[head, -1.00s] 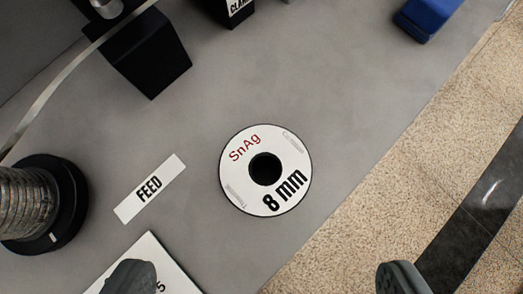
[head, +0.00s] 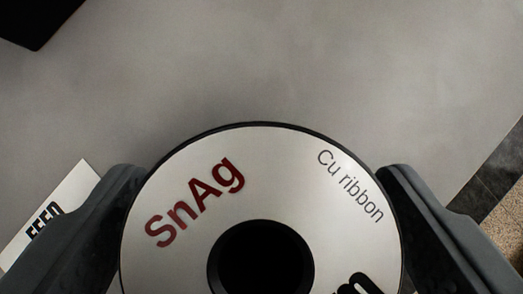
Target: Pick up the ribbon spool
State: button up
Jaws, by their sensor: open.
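The ribbon spool (head: 285,180) is a round disc with a white face, a dark rim and a black centre hole. Its face reads "SnAg" in red and "Cu ribbon" in black. It fills the lower middle of the head view, and its lower part is cut off by the frame edge. My gripper (head: 262,215) is open, with one dark finger on each side of the spool. The fingers look very close to its rim; I cannot tell whether they touch it.
A white "FEED" label (head: 70,190) lies on the grey table (head: 270,60) at the left, partly behind the left finger. A black block (head: 35,20) stands at the top left. The table's edge and speckled floor (head: 508,225) show at the right. The table beyond the spool is clear.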

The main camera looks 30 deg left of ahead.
jog(key=shift+w+f, duration=0.15)
jog(key=shift+f, duration=0.05)
jog(key=c, duration=1.1)
jog(key=shift+o, duration=0.2)
